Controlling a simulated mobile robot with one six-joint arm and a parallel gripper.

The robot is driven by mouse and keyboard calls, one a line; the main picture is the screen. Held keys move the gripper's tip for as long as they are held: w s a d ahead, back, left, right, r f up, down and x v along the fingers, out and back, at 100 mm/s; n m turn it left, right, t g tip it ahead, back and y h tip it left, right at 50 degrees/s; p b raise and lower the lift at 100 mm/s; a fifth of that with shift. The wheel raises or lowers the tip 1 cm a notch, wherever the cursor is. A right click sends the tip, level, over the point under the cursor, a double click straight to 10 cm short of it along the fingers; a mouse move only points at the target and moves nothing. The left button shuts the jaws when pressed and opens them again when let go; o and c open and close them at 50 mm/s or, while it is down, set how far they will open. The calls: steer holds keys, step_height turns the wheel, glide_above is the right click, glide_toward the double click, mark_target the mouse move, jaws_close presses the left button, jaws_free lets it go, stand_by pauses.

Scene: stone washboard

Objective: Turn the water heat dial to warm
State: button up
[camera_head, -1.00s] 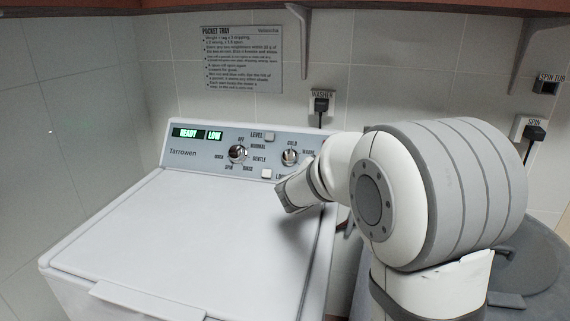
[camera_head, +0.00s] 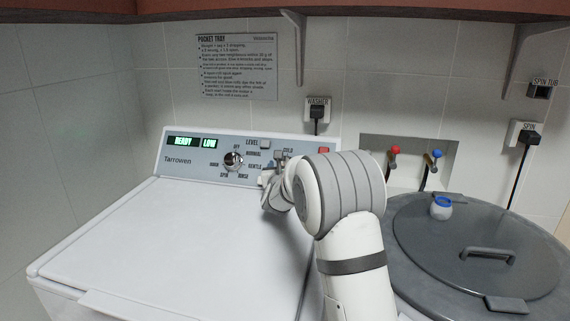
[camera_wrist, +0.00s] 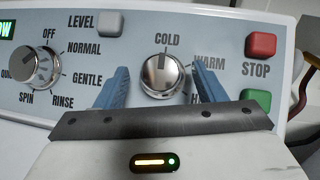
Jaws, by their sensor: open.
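The water heat dial (camera_wrist: 163,76) is a round chrome knob on the washer's control panel (camera_wrist: 210,30). Its dark pointer mark is at the top, toward the COLD label. The WARM label lies to its upper right, partly covered by a finger. My gripper (camera_wrist: 160,85) is open, with one blue finger on each side of the dial. Whether the fingers touch the knob cannot be told. In the head view my gripper (camera_head: 279,163) is at the panel's right part and hides most of this dial.
A cycle dial (camera_wrist: 42,68) sits left of the heat dial, with a LEVEL button (camera_wrist: 110,23) between them, higher up. A red STOP button (camera_wrist: 262,45) and a green button (camera_wrist: 256,100) are at the right. The washer lid (camera_head: 180,240) is clear.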

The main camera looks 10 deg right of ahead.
steer(key=shift+w+d, duration=0.2)
steer(key=shift+w, duration=0.35)
steer(key=c, duration=1)
steer(key=shift+o, duration=0.2)
